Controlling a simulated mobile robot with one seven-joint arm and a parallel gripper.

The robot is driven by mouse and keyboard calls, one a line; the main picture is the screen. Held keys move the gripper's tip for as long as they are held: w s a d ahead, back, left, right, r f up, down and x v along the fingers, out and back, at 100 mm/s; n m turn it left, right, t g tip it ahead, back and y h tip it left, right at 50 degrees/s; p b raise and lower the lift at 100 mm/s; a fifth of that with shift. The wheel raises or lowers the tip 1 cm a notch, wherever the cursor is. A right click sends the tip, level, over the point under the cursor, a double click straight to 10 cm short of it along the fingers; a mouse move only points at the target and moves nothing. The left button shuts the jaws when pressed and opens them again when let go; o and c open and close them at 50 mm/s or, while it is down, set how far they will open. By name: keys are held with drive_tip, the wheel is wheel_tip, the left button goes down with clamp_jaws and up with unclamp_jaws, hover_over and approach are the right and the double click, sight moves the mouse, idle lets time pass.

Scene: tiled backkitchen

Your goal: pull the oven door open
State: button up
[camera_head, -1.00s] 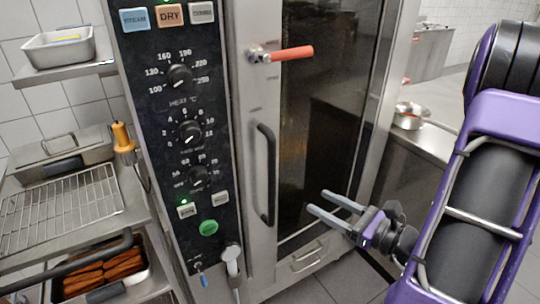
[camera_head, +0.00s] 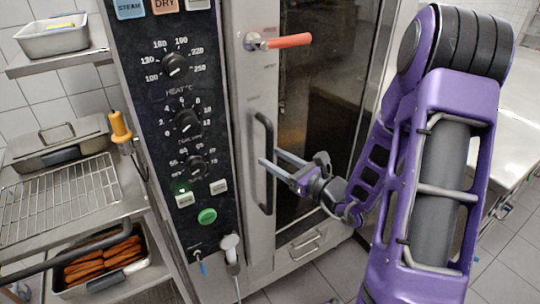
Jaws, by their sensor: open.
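The oven door (camera_head: 318,130) has a dark glass pane in a steel frame and looks shut. A black vertical bar handle (camera_head: 258,150) runs down the left part of the door. An orange-red lever (camera_head: 288,41) sticks out to the right near the top of the door. My gripper (camera_head: 271,162) is open, with its two grey fingers pointing left at the lower half of the black handle. The fingertips overlap the handle in the picture. I cannot tell whether they touch it or stand in front of it.
The control panel (camera_head: 148,100) with knobs and buttons stands left of the door. A shelf rack on the left holds a steel tub (camera_head: 52,37), a lidded pan (camera_head: 60,148), a wire grid (camera_head: 62,198) and a tray of browned food (camera_head: 100,262). Tiled floor shows at lower right.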

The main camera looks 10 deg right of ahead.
drive_tip(key=shift+x, duration=1)
clamp_jaws()
idle(0.8)
